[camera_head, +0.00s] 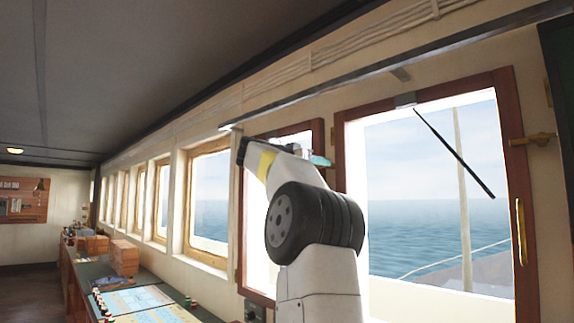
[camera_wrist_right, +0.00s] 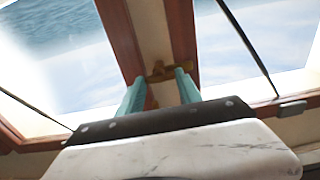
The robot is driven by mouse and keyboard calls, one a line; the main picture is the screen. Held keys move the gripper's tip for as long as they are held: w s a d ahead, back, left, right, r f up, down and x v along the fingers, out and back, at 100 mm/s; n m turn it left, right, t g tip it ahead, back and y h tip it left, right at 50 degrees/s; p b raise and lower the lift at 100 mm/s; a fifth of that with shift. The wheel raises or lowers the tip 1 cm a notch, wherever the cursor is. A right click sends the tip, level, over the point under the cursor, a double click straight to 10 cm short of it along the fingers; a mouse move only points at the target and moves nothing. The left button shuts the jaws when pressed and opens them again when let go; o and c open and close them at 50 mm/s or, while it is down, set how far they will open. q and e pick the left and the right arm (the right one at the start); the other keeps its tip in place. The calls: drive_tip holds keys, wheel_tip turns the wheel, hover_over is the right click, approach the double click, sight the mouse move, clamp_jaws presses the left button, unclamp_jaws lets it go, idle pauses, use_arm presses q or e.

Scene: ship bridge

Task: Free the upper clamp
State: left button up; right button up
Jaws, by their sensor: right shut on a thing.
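In the right wrist view a small brass clamp (camera_wrist_right: 160,73) sits on the pale post between two wood-framed windows. My right gripper (camera_wrist_right: 161,80) reaches it with teal fingers, one on each side, shut on the clamp. In the head view my right arm is raised and its gripper (camera_head: 320,160) is at the left edge of the large window; the arm and gripper hide the clamp there. Another brass clamp (camera_head: 533,139) is on the right side of the large window's frame. My left gripper is not in view.
The large window (camera_head: 430,220) has a dark red wood frame, a wiper and a brass handle (camera_head: 521,230). A smaller framed window stands left of it, partly behind my arm. A console (camera_head: 150,290) runs along the wall at lower left. A dark rail (camera_head: 400,75) passes above.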

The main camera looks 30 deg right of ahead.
drive_tip(key=n, duration=1.7)
drive_tip(key=shift+w+a+f+n, duration=0.1)
drive_tip(key=shift+w+f+n, duration=0.05)
drive_tip(key=shift+n, duration=0.25)
idle(0.4)
drive_tip(key=o, duration=1.4)
